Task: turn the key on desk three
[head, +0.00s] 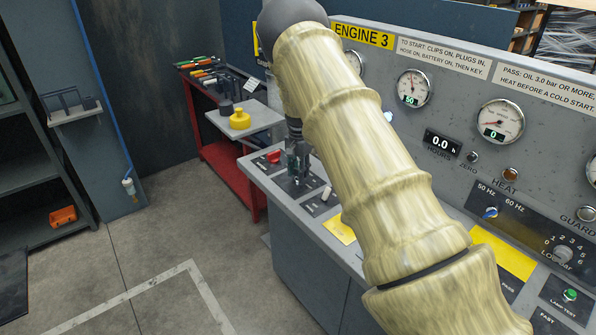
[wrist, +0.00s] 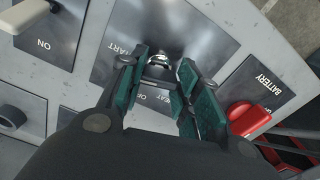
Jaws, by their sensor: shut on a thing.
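Desk three (head: 258,174) carries the yellow ENGINE 3 sign (head: 362,36) on its back panel. The switch's shiny round collar (wrist: 159,60) shows just past the fingertips, on a dark plate lettered START, HEAT and what looks like OFF. The key itself is mostly hidden between the fingers, so I cannot tell its angle.
A red battery switch (head: 274,156) sits beside my gripper; it also shows in the wrist view (wrist: 248,118). A white-handled switch (head: 326,192) is on the other side.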

